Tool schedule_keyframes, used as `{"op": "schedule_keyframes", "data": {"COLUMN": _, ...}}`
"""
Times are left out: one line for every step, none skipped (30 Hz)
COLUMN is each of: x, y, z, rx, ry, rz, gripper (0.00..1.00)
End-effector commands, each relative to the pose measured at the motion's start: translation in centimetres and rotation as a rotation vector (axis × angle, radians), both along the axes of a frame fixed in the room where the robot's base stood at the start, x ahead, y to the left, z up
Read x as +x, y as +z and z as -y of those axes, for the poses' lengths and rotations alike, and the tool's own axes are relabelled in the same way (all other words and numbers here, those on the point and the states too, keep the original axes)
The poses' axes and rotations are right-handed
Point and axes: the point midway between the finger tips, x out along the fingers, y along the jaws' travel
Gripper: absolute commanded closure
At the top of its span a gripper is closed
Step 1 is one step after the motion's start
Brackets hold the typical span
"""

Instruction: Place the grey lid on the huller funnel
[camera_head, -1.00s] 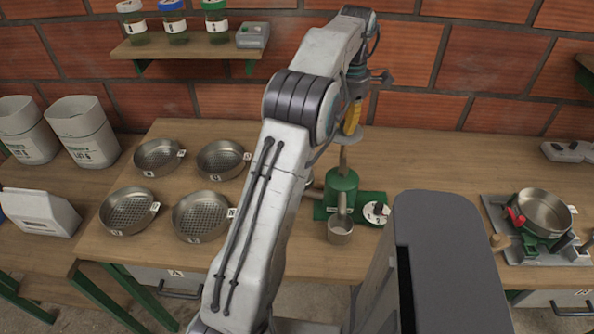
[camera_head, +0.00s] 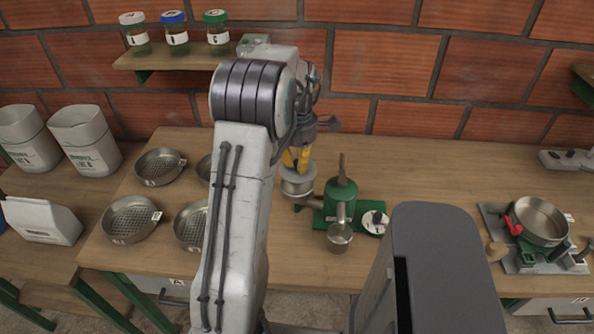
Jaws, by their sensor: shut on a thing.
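My gripper (camera_head: 297,162), with yellow fingers, is shut on the grey lid (camera_head: 299,171), a round disc held roughly level. The lid is over a round metal funnel-like part (camera_head: 297,188) at the left of the green huller (camera_head: 341,196). I cannot tell whether lid and metal part touch. My arm passes left of the huller and hides part of the table there.
Several sieve pans (camera_head: 131,219) lie on the table left of my arm, partly hidden by it. A scale with a metal pan (camera_head: 540,220) stands at the right. Jars (camera_head: 175,35) stand on a wall shelf. The table between huller and scale is mostly clear at the back.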

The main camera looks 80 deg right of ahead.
Motion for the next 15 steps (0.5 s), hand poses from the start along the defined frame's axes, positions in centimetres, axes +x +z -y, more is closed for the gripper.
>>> {"op": "schedule_keyframes", "data": {"x": 0.2, "y": 0.0, "z": -0.1, "rx": 0.000, "ry": 0.001, "rz": 0.000, "gripper": 1.00}}
{"op": "schedule_keyframes", "data": {"x": 0.2, "y": -0.1, "z": -0.1, "rx": 0.000, "ry": 0.000, "rz": 0.000, "gripper": 1.00}}
{"op": "schedule_keyframes", "data": {"x": 0.3, "y": -0.1, "z": -0.1, "rx": -0.001, "ry": 0.000, "rz": 0.000, "gripper": 1.00}}
{"op": "schedule_keyframes", "data": {"x": 0.3, "y": -0.2, "z": -0.1, "rx": -0.001, "ry": 0.000, "rz": 0.000, "gripper": 1.00}}
{"op": "schedule_keyframes", "data": {"x": 0.3, "y": -0.3, "z": -0.1, "rx": 0.000, "ry": 0.000, "rz": 0.000, "gripper": 1.00}}
{"op": "schedule_keyframes", "data": {"x": 0.3, "y": -0.5, "z": -0.2, "rx": 0.003, "ry": 0.000, "rz": 0.001, "gripper": 1.00}}
{"op": "schedule_keyframes", "data": {"x": 0.3, "y": -0.7, "z": -0.2, "rx": 0.004, "ry": 0.000, "rz": 0.000, "gripper": 1.00}}
{"op": "schedule_keyframes", "data": {"x": 0.3, "y": -0.9, "z": -0.2, "rx": 0.005, "ry": 0.000, "rz": 0.001, "gripper": 1.00}}
{"op": "schedule_keyframes", "data": {"x": 0.3, "y": -1.2, "z": -0.2, "rx": 0.004, "ry": 0.000, "rz": 0.000, "gripper": 1.00}}
{"op": "schedule_keyframes", "data": {"x": 0.3, "y": -1.6, "z": -0.2, "rx": 0.006, "ry": 0.000, "rz": 0.000, "gripper": 1.00}}
{"op": "schedule_keyframes", "data": {"x": 0.3, "y": -1.9, "z": -0.3, "rx": 0.006, "ry": 0.000, "rz": 0.000, "gripper": 1.00}}
{"op": "schedule_keyframes", "data": {"x": 0.3, "y": -2.2, "z": -0.2, "rx": 0.004, "ry": 0.000, "rz": 0.000, "gripper": 1.00}}
{"op": "schedule_keyframes", "data": {"x": 0.3, "y": -2.5, "z": -0.2, "rx": 0.005, "ry": 0.000, "rz": 0.001, "gripper": 1.00}}
{"op": "schedule_keyframes", "data": {"x": 0.3, "y": -2.8, "z": -0.2, "rx": 0.004, "ry": 0.000, "rz": 0.000, "gripper": 1.00}}
{"op": "schedule_keyframes", "data": {"x": 0.3, "y": -3.0, "z": -0.1, "rx": 0.004, "ry": 0.000, "rz": 0.000, "gripper": 1.00}}
